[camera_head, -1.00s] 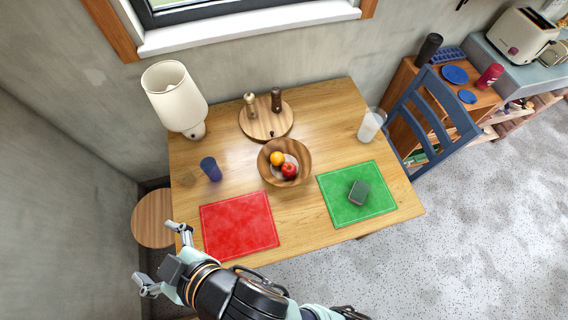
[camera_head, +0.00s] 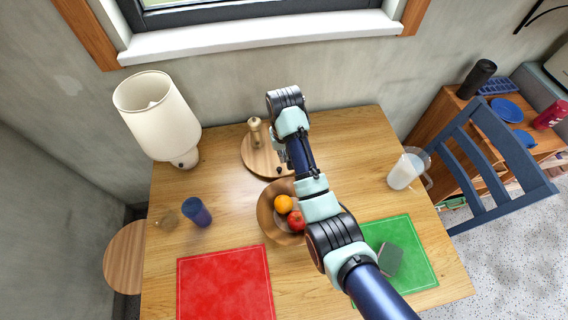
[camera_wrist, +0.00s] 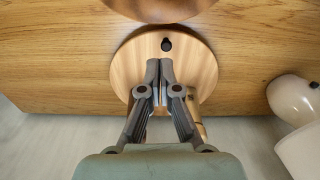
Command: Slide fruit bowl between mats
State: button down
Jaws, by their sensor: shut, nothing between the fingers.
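The wooden fruit bowl (camera_head: 266,218) holds an orange (camera_head: 283,203) and a red apple (camera_head: 296,221). It stands behind the gap between the red mat (camera_head: 225,285) and the green mat (camera_head: 413,248); my arm hides its right side. My gripper (camera_wrist: 160,62) is shut and empty, fingers pointing down over the round wooden board (camera_wrist: 203,65), on the wall side of the bowl. The bowl's near edge also shows at the top of the wrist view (camera_wrist: 160,8), apart from the fingertips. In the head view my arm mostly hides the gripper.
A pepper mill (camera_head: 265,133) stands on the board. A lamp (camera_head: 160,115) and blue cup (camera_head: 197,212) are left. A white jug (camera_head: 402,172) and blue chair (camera_head: 490,165) are right. The wall rises behind.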

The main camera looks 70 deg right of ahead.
jog(key=f, duration=0.7)
jog(key=s+f+b, duration=0.1)
jog(key=f, duration=0.2)
jog(key=shift+d+f, duration=0.1)
jog(key=shift+f, duration=0.2)
jog(key=shift+r, duration=0.1)
